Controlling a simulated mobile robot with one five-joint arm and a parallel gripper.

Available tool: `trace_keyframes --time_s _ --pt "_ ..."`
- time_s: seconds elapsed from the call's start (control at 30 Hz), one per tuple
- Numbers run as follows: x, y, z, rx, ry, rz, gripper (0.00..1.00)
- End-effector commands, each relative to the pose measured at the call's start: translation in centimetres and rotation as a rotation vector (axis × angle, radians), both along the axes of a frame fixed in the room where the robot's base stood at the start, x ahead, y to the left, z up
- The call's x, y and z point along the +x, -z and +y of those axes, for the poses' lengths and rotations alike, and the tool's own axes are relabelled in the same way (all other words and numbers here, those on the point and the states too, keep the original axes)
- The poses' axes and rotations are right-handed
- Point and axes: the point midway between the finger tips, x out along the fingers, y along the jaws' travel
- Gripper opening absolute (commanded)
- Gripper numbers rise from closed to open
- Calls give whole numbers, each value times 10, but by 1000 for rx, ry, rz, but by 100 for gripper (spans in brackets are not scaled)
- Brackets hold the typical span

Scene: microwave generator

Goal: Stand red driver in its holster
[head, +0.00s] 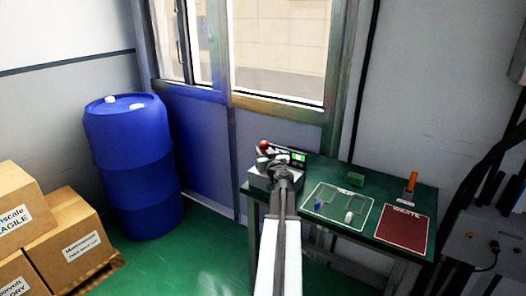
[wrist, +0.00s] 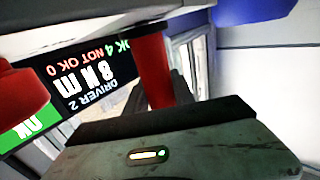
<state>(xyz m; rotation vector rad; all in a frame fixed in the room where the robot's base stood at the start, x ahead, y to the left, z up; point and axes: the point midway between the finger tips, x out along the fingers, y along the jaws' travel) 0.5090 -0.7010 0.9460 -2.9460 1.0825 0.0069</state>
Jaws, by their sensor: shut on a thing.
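The red driver shows as a red end (head: 263,144) at the back left of the green table in the head view, beside my gripper (head: 281,166). My gripper is shut on it. In the wrist view a red cylinder (wrist: 154,72) stands beside the upside-down screen, and another red part (wrist: 20,92) lies at the left edge. I cannot tell which red part is in the jaws, as the fingers are largely hidden. The holster cannot be made out clearly among the dark and grey parts around the gripper.
The lit screen (head: 299,157) stands just right of my gripper. A blue barrel (head: 130,165) and cartons (head: 70,240) stand left.

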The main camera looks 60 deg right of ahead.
Motion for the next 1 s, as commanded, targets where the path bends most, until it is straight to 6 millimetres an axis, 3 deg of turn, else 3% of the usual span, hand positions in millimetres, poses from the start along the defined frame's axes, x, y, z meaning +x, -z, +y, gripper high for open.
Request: trace_keyframes --time_s 0.47,0.5,0.57,1.0 --pt "0 4 0 1 0 -1 0" --pt "0 3 0 0 0 0 41" --pt "0 3 0 0 0 0 56" --pt "-7 3 7 0 0 0 56"
